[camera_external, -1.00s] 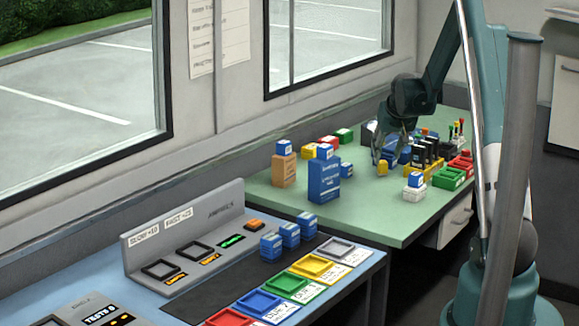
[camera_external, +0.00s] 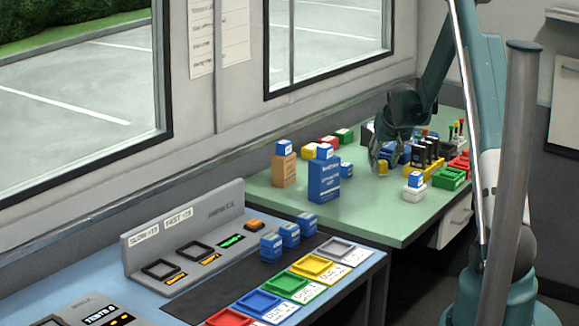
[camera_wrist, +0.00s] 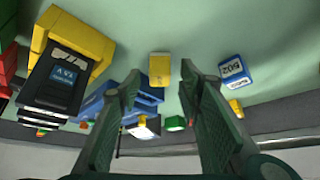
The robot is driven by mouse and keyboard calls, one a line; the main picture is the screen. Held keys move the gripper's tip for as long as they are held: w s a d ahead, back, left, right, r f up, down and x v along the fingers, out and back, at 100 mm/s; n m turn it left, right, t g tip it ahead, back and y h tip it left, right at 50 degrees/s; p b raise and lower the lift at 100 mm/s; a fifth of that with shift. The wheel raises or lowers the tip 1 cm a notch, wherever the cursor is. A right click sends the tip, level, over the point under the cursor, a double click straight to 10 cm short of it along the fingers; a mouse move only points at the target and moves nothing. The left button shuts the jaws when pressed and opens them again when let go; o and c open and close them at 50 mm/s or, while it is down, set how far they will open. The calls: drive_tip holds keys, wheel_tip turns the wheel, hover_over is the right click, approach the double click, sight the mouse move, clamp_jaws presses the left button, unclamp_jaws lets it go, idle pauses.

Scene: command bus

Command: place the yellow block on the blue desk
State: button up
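A small yellow block (camera_external: 382,168) stands on the green desk, at the fingertips of my gripper (camera_external: 386,158). In the wrist view the yellow block (camera_wrist: 159,69) is centred just beyond the gap between the two fingertips. My gripper (camera_wrist: 160,78) is open, with its fingers wide apart and nothing between them. Whether a finger touches the block cannot be told. The blue desk (camera_external: 368,257) is at the front left, with a grey console and a dark mat on it.
Right of the block are black holders (camera_external: 425,154), a green tray (camera_external: 449,178) and a white block with a blue top (camera_external: 414,184). Blue (camera_external: 324,182) and orange (camera_external: 284,168) boxes stand to the left. Coloured trays (camera_external: 313,266) and several blue blocks (camera_external: 289,236) occupy the blue desk.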

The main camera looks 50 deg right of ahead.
sight(382, 162)
drive_tip(key=shift+x, duration=0.95)
drive_tip(key=c, duration=1)
drive_tip(key=shift+r, duration=0.1)
drive_tip(key=shift+c, duration=0.2)
drive_tip(key=shift+r+p, duration=1)
drive_tip(key=shift+r, duration=3.95)
